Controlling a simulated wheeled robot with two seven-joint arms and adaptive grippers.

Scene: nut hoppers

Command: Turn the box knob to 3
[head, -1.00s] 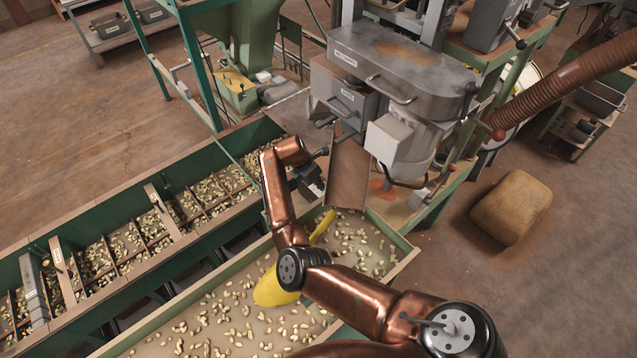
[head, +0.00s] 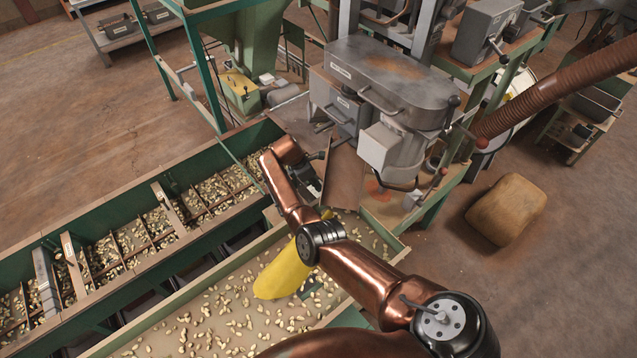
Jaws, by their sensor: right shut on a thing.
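My right arm reaches in from the lower right, over the nut tray (head: 190,318). Its gripper (head: 316,186) is low beside a slanted brown metal plate (head: 345,176), below the grey machine box (head: 334,98). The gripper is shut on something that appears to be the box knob. The knob and its number markings are hidden at the fingers, so I cannot read its setting. A dark-ended lever (head: 318,155) shows just above the gripper. My left gripper is not in view.
A yellow scoop (head: 283,276) lies among the nuts, partly under my arm. A long green hopper (head: 100,222) with divided nut bins runs along the left. A brown hose (head: 560,90) and a tan sack (head: 506,208) are at the right. Open floor lies upper left.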

